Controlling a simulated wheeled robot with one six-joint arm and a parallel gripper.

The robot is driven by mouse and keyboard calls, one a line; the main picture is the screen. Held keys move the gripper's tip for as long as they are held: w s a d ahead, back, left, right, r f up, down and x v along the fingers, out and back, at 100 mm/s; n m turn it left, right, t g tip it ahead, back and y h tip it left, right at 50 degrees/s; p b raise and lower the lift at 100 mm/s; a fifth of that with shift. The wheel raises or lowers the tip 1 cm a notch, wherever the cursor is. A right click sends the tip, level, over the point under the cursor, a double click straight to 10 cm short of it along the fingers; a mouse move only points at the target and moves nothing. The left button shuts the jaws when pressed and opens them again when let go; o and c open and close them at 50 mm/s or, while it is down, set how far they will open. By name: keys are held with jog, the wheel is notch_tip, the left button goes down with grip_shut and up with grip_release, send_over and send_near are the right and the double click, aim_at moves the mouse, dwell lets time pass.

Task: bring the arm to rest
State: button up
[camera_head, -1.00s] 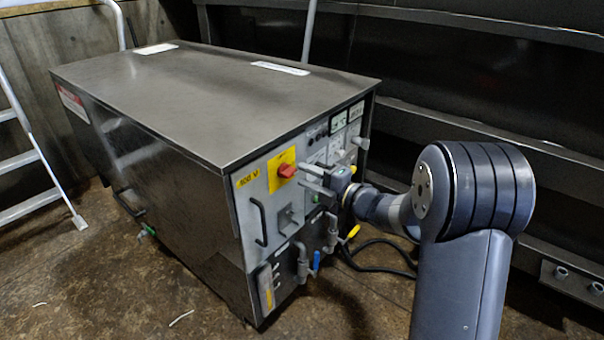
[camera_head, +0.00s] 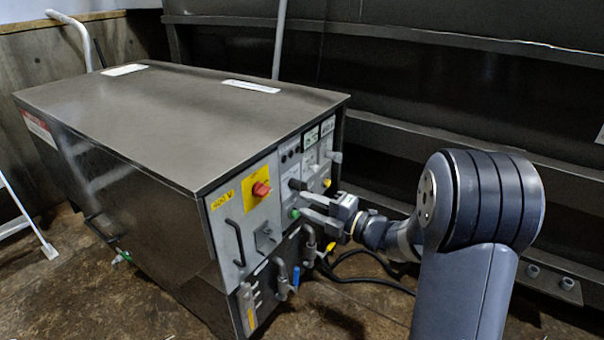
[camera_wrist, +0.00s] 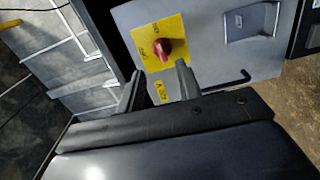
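My gripper (camera_head: 302,204) is in front of the right part of the cabinet's control panel, to the lower right of the red rotary switch (camera_head: 261,189). Its two fingers are apart with nothing between them. In the wrist view the fingers of my gripper (camera_wrist: 158,71) stand below the red switch (camera_wrist: 164,48) on its yellow plate (camera_wrist: 147,37). I cannot tell the exact gap between the fingertips and the panel. My arm is bent, with the wrist reaching left toward the panel.
The steel cabinet (camera_head: 150,115) fills the left and middle. A door handle (camera_head: 235,242), pipes with a blue valve lever (camera_head: 296,276) and a black cable (camera_head: 365,285) are near the panel. Dark metal beams (camera_head: 450,90) stand behind. A ladder (camera_head: 22,215) is at left.

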aim_at(271, 190)
jog(key=b+x, duration=0.1)
jog(key=x, duration=0.9)
jog(key=shift+w+a, duration=0.2)
jog(key=shift+a, duration=0.05)
jog(key=shift+d, duration=0.1)
